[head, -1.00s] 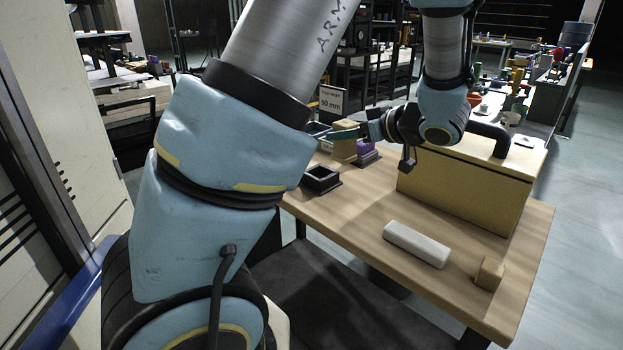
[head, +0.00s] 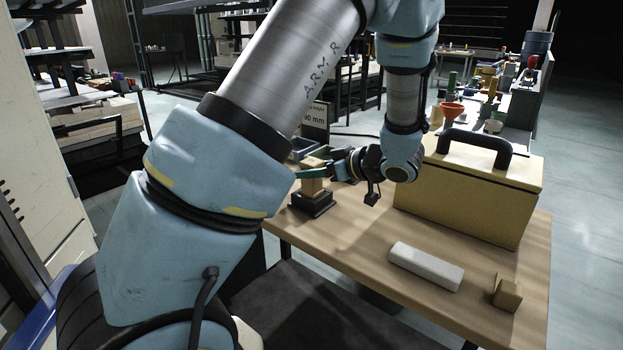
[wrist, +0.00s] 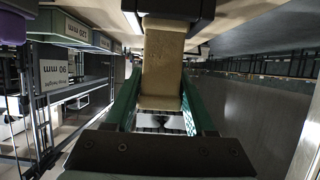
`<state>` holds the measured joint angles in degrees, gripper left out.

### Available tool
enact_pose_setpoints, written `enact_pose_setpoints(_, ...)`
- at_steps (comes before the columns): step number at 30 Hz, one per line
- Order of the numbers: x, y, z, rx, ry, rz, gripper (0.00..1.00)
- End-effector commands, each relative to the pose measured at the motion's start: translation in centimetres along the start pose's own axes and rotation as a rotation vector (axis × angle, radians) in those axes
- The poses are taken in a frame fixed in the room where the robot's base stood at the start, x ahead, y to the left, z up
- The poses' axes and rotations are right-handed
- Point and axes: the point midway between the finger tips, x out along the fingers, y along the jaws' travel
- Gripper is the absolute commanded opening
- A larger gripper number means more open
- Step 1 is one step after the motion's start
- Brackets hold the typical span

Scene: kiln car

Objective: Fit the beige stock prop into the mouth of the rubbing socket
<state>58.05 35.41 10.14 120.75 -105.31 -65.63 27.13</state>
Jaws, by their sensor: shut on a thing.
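The beige stock prop (head: 313,183) stands roughly upright between the green fingers of my gripper (head: 311,173). In the wrist view the prop (wrist: 163,65) shows between both green fingers (wrist: 160,110), which are shut on its sides. The rubbing socket (head: 312,204) is a dark, square-mouthed block on the wooden table, directly under the prop. In the wrist view the socket (wrist: 203,12) shows at the far end of the prop. The prop's lower end meets the mouth in the picture; I cannot tell whether it is inside or just above it.
A beige case (head: 465,200) with a black handle stands right of my gripper. A pale bar (head: 426,266) and a small beige block (head: 507,292) lie at the table front. A grey-blue tray (head: 303,147) is behind the socket. A purple thing (wrist: 12,25) shows in the wrist view.

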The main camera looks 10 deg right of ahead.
Motion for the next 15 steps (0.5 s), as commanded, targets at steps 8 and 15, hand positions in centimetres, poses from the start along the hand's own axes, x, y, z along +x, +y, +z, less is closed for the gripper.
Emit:
enact_pose_setpoints(8, 0.8, 0.0, 1.8, -0.001, 0.0, -0.001, 0.0)
enact_pose_setpoints(15, 0.9, 0.0, 2.1, 0.0, 0.001, -0.001, 0.0)
